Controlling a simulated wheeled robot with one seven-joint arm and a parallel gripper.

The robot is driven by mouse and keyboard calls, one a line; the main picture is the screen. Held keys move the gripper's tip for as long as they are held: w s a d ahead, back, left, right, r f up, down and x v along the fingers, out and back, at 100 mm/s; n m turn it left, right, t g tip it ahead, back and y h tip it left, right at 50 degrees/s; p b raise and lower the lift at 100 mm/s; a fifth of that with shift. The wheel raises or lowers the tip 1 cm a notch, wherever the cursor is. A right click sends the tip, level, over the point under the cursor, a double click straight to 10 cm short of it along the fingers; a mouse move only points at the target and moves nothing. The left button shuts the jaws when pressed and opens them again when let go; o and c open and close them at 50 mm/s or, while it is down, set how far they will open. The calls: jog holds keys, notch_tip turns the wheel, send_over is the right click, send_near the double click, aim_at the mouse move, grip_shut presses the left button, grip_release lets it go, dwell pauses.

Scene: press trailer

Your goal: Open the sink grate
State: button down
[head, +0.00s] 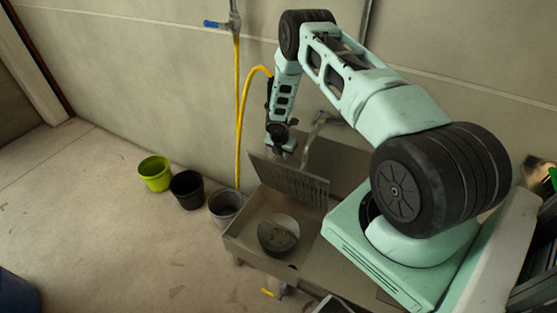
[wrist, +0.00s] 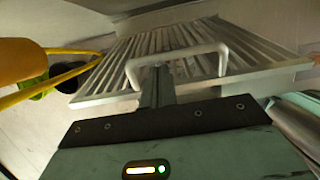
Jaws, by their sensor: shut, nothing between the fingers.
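The sink grate (head: 289,181) is a slatted metal panel standing tilted up over the back of the sink (head: 240,238) in the head view. The basin below it is uncovered, with a round metal pot or bowl (head: 278,233) inside. In the wrist view the grate's slats (wrist: 200,42) fill the upper middle, with a pale bar handle (wrist: 180,55) along the near edge. My gripper (head: 289,150) is at the grate's upper edge. In the wrist view its shut fingers (wrist: 158,75) reach up to the handle, with nothing between them. Whether they touch it I cannot tell.
A grey tap (head: 318,124) stands close behind the grate. A yellow hose (head: 238,110) hangs on the wall to the left. Green (head: 155,173), black (head: 187,188) and grey (head: 224,204) buckets stand left of the sink. The floor at left is open.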

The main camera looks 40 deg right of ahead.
jog(key=w+d+r+b, duration=0.1)
jog(key=w+d+b, duration=0.2)
jog(key=d, duration=0.5)
jog(key=shift+d, duration=0.3)
jog(key=shift+r, duration=0.1)
